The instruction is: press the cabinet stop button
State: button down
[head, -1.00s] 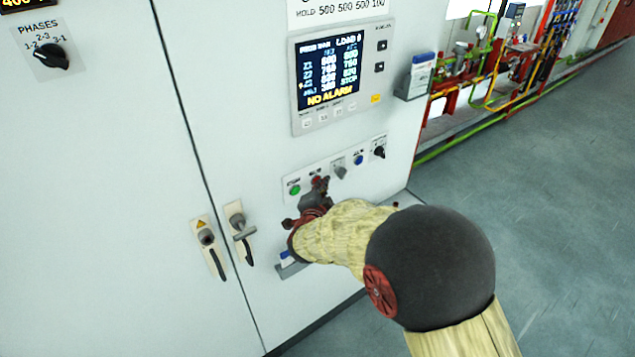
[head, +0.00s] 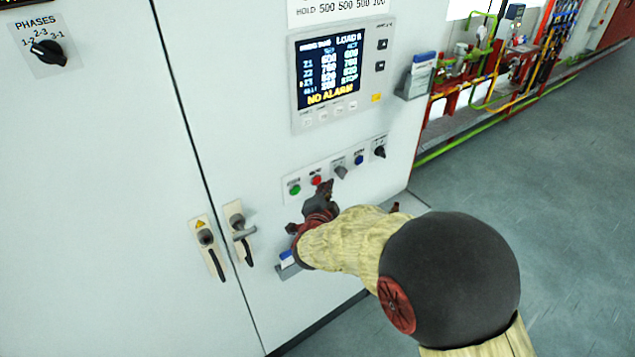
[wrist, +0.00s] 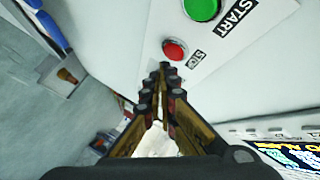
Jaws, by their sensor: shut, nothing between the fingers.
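The red stop button (head: 316,180) sits on the cabinet's lower button strip, right of the green start button (head: 295,189). In the wrist view the red button (wrist: 174,50) is labelled STOP, beside the green START button (wrist: 203,8). My gripper (head: 325,186) is shut and empty, with its tips just below and right of the red button in the head view. In the wrist view the shut fingertips (wrist: 163,66) lie just short of the red button's edge. I cannot tell how far the tips are from the panel.
A grey knob (head: 340,171), a blue button (head: 359,160) and a black knob (head: 379,152) continue the strip to the right. The screen (head: 328,73) above reads NO ALARM. Door handles (head: 240,232) stick out at left. A small holder (head: 288,264) is below my gripper.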

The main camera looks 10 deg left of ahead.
jog(key=s+d+b, duration=0.1)
jog(key=s+d, duration=0.2)
jog(key=shift+s+d, duration=0.1)
jog(key=shift+d, duration=0.25)
dwell(0.6)
